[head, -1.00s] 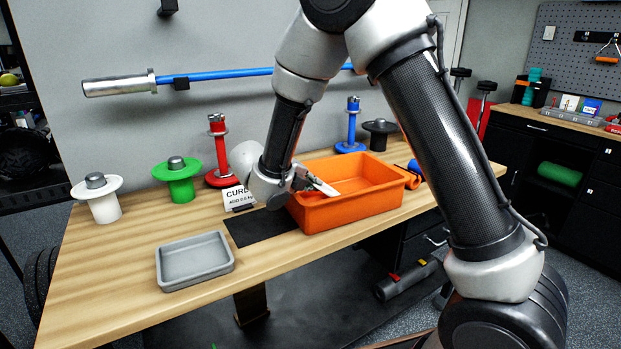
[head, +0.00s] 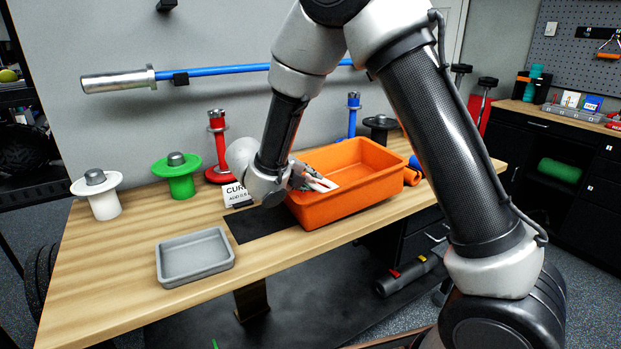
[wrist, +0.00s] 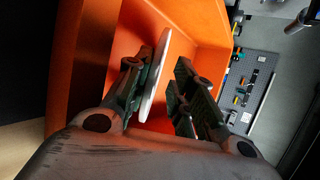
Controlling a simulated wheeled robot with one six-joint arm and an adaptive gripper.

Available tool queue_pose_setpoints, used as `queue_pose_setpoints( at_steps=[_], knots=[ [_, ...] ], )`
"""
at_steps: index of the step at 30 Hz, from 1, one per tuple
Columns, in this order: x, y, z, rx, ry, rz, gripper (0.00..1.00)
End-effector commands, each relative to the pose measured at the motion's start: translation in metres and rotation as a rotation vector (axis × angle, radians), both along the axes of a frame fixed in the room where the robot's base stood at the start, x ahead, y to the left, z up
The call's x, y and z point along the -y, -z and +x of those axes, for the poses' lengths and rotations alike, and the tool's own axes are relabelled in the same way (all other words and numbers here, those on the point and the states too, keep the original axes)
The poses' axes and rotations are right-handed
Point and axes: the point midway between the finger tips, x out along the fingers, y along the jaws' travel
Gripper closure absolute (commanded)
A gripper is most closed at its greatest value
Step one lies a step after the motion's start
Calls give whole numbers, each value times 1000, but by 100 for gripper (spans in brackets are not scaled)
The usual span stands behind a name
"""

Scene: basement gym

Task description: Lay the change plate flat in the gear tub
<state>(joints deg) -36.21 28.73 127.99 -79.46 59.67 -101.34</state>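The gear tub is the orange open bin (head: 345,207) on the workbench; it also fills much of the wrist view (wrist: 85,60). My gripper (head: 312,180) reaches into its left part from above the left wall. In the wrist view my gripper (wrist: 168,88) has its fingers apart. The change plate, a thin white disc (wrist: 155,75) seen nearly edge-on, stands between them. It lies against the left finger, with a gap to the right finger. In the head view a small white part of it (head: 323,184) shows beside the fingers. Its lower edge is hidden, so I cannot tell whether it touches the tub floor.
A grey tray (head: 195,258) sits at the bench's front left. Green (head: 178,178) and white (head: 97,194) plate stands are at the back left, a red stand (head: 218,150) behind my wrist.

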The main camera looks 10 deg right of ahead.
Motion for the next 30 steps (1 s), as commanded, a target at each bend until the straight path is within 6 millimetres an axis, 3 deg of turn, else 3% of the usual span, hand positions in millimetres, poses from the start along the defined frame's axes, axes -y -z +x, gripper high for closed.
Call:
queue_pose_setpoints(
  at_steps=[2, 15, 30],
  knots=[
    [-8, 1, -13, -17, -4, -3, 68],
    [-64, -56, -57, 8, -2, -3, 68],
    [-70, -63, -62, 11, 1, -3, 68]
  ],
)
